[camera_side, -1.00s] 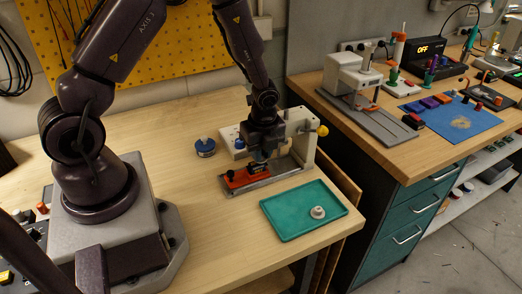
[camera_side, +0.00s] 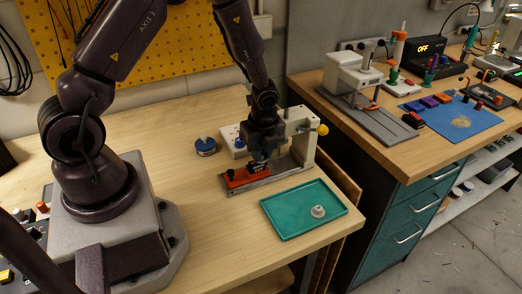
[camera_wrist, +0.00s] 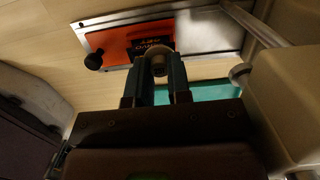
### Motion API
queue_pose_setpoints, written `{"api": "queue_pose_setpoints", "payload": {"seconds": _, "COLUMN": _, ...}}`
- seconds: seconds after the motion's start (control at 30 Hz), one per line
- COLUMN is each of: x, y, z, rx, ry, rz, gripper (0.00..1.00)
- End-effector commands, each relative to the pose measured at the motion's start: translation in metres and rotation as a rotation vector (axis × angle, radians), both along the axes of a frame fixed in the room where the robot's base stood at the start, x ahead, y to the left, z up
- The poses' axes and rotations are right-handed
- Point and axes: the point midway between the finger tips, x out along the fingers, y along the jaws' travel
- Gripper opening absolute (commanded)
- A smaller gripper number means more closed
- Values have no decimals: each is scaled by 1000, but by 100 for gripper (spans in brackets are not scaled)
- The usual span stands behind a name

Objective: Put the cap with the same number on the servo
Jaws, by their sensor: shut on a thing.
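My gripper (camera_wrist: 159,78) is shut on a small grey round cap (camera_wrist: 158,62) in the wrist view. The cap is at the near edge of the black servo (camera_wrist: 148,45), which has orange lettering and sits in an orange holder (camera_wrist: 115,46). I cannot tell whether cap and servo touch. In the side view my gripper (camera_side: 260,158) is low over the orange holder (camera_side: 238,179) and hides most of the servo. Another grey cap (camera_side: 318,211) lies on the teal tray (camera_side: 282,226). No number on either cap is readable.
The bench front left of the tray is clear.

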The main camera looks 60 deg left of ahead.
Motion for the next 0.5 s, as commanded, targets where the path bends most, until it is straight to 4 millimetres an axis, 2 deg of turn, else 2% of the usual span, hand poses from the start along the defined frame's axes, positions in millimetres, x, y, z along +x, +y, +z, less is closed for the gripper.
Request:
{"api": "queue_pose_setpoints", "payload": {"seconds": 0.37, "x": 0, "y": 0, "z": 0, "rx": 0, "ry": 0, "rz": 0, "gripper": 0}}
{"api": "queue_pose_setpoints", "payload": {"seconds": 0.4, "x": 0, "y": 0, "z": 0, "rx": 0, "ry": 0, "rz": 0, "gripper": 20}}
{"api": "queue_pose_setpoints", "payload": {"seconds": 0.5, "x": 0, "y": 0, "z": 0, "rx": 0, "ry": 0, "rz": 0, "gripper": 43}}
